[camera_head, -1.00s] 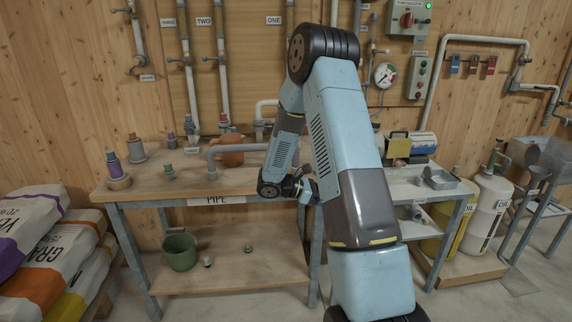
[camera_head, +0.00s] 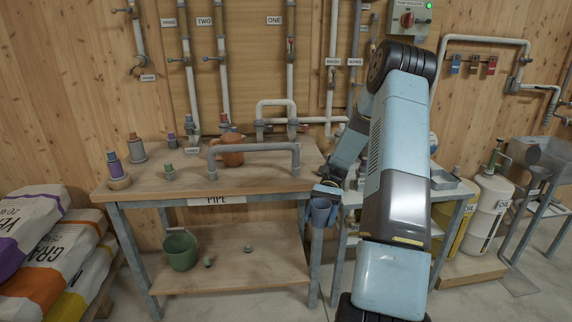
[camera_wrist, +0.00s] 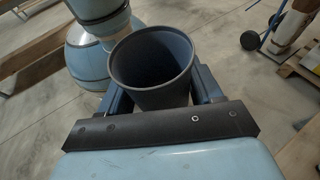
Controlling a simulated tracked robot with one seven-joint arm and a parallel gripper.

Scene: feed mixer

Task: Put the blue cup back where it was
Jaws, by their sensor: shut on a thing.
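The blue cup (camera_head: 322,212) is held upright by my gripper (camera_head: 325,196), in front of the gap between the pipe bench and the side table in the head view. In the wrist view the cup (camera_wrist: 152,65) shows its round open mouth, and its inside looks empty. The fingers of my gripper (camera_wrist: 155,97) are on both sides of the cup and shut on it. The floor lies below it in the wrist view. I cannot tell the spot where the cup stood before.
The wooden pipe bench (camera_head: 140,190) carries a grey bent pipe (camera_head: 255,148), a clay-coloured jug (camera_head: 231,150) and several fittings. A green bucket (camera_head: 180,252) stands on its lower shelf. My arm hides much of the side table, where a grey tray (camera_head: 443,180) shows.

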